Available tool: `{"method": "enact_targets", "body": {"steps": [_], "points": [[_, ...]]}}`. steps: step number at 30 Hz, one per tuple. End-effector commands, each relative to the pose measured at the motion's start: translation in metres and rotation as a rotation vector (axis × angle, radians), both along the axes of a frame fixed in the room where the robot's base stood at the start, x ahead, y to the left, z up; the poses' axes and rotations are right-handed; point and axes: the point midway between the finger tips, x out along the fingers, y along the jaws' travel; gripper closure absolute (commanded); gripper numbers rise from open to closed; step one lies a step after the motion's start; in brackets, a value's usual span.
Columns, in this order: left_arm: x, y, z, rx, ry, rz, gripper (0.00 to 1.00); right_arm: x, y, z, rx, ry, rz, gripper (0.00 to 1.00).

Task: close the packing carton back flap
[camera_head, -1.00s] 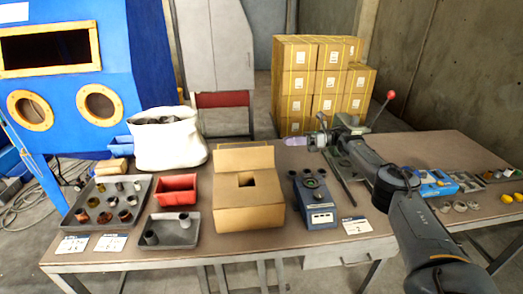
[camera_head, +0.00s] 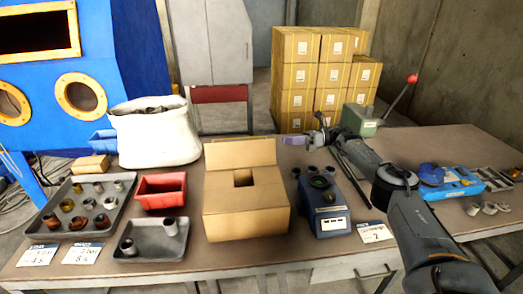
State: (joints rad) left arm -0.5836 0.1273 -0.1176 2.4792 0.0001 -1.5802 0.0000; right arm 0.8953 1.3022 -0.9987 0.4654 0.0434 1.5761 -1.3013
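The brown packing carton (camera_head: 246,212) stands on the table's middle. Its back flap (camera_head: 240,153) stands up, leaning slightly backward. The other top flaps look folded inward, leaving a small dark square opening at the top beside the back flap. My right gripper (camera_head: 294,157) is to the right of the back flap, a little apart from it in the picture, at the end of my dark arm from the lower right. A purple-tinted part shows at its tip. It is too small to tell whether its fingers are open. My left gripper is out of view.
A blue-grey device (camera_head: 325,203) stands close right of the carton. A red bin (camera_head: 161,191) and a grey tray (camera_head: 150,240) lie left, with a white sack (camera_head: 155,135) behind. A green machine with a red-knobbed lever (camera_head: 360,118) stands at the back right.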

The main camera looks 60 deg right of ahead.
Motion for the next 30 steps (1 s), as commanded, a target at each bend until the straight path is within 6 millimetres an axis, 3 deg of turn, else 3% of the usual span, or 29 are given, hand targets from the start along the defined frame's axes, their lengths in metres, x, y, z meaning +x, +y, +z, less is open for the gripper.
{"method": "enact_targets", "body": {"steps": [5,21,30], "points": [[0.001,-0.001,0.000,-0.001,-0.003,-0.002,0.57,0.010,0.008,-0.002,0.001,0.000,0.002,0.71],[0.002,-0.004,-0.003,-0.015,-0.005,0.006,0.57,0.071,0.059,-0.002,0.000,-0.002,0.001,0.71],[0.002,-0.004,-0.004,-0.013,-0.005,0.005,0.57,0.082,0.068,-0.002,-0.001,-0.001,0.001,0.71]]}}
